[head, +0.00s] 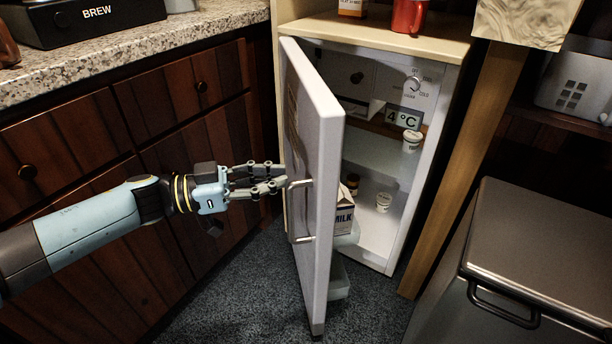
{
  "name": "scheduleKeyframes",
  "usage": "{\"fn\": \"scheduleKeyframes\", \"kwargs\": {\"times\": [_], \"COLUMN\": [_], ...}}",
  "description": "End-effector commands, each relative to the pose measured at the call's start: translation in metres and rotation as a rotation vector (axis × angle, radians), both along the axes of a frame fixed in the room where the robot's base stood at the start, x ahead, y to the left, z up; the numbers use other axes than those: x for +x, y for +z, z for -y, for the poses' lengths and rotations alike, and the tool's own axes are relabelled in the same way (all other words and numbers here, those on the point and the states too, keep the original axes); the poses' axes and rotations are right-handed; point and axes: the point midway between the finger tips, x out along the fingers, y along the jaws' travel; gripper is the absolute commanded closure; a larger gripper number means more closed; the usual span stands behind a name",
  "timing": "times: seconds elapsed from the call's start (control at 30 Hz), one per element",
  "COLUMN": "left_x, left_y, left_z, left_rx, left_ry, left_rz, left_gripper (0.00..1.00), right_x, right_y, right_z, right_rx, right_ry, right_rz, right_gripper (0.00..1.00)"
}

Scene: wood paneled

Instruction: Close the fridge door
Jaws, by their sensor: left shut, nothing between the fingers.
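The white fridge door (322,190) stands open, swung out toward me, with its outer face and a metal handle (300,184) turned to the left. The fridge body (420,170) is behind it to the right, with its lit inside showing. My left gripper (282,178) is shut and empty at the outer side of the door, right by the upper end of the handle. I cannot tell whether its fingertips touch the handle. My right gripper does not show.
A milk carton (344,216) sits behind the door edge, and small cups (411,141) stand inside the fridge. Wooden cabinets (190,130) are on the left. A grey metal box (545,240) stands at the right. Dark carpet (240,290) is clear below.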

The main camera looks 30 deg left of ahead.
Motion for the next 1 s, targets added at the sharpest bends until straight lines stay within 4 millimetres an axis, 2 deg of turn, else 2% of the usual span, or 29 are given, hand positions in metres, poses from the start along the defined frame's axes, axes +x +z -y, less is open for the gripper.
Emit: {"fn": "scheduleKeyframes", "kwargs": {"times": [0.2,0.4,1.0], "left_x": [0.027,0.038,0.040], "left_y": [-0.001,-0.001,0.001], "left_z": [0.030,0.042,0.046], "left_rx": [-0.002,0.000,0.000], "left_ry": [0.001,0.001,0.014], "left_rz": [0.001,0.000,0.000], "left_gripper": [1.00,1.00,1.00], "right_x": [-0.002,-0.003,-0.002], "right_y": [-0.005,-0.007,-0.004], "right_z": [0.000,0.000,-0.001], "right_rx": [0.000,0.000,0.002], "right_ry": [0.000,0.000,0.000], "right_rz": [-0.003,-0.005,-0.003], "right_gripper": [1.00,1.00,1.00]}}
